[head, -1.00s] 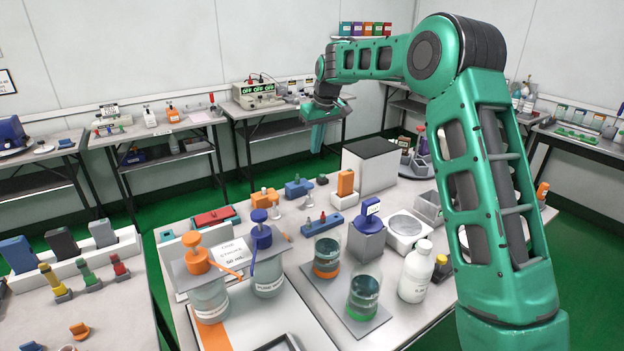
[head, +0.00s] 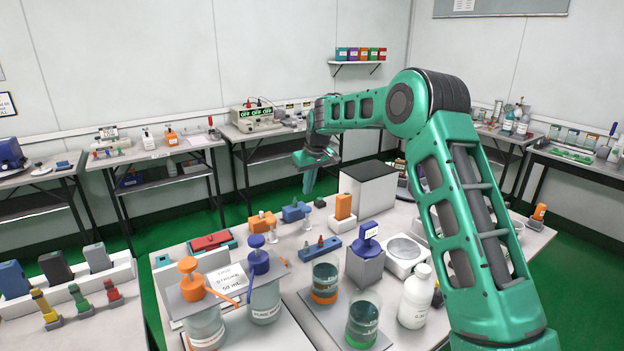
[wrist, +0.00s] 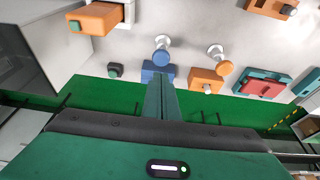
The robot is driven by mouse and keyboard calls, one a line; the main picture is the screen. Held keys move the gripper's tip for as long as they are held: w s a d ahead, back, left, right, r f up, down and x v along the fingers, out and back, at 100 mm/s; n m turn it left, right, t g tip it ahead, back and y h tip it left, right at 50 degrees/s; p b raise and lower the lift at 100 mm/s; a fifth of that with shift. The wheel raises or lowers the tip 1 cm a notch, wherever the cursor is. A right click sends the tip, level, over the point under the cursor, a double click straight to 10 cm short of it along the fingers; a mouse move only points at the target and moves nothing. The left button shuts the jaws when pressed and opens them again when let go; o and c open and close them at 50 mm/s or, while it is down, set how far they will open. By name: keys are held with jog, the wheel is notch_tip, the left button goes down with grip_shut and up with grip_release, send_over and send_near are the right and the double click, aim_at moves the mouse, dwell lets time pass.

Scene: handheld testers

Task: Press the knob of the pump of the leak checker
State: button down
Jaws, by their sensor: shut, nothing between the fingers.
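My gripper (head: 309,188) points down with its fingers together and empty, at the table's far side. In the wrist view the fingers (wrist: 160,85) overlap the edge of a blue device (wrist: 147,70), which has a round blue knob (wrist: 161,57) and a white flared part (wrist: 163,42). An orange device (wrist: 205,77) of similar form, with an orange knob (wrist: 225,68), lies beside it. In the head view the blue device (head: 294,213) and orange device (head: 261,221) sit below my gripper. I cannot tell which is the leak checker. Contact is not visible.
A white box with a dark top (head: 367,190) and an upright orange device (head: 344,206) stand right of the blue device. A red case (head: 211,241) lies left. Pump bottles (head: 205,325) and beakers (head: 362,318) stand nearer. Green floor shows beyond the table.

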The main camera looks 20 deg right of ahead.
aim_at(308, 209)
jog(key=x, duration=0.5)
jog(key=shift+s+d+f, duration=0.15)
jog(key=shift+s+f, duration=0.15)
jog(key=shift+f, duration=0.2)
jog(key=shift+s+f, duration=0.1)
jog(key=shift+f, duration=1.8)
jog(key=shift+r, duration=0.55)
jog(key=a+v, duration=0.1)
jog(key=v, duration=1.2)
jog(key=shift+w+d+r, duration=0.2)
jog(key=shift+w+d, duration=0.15)
jog(key=shift+w, duration=0.05)
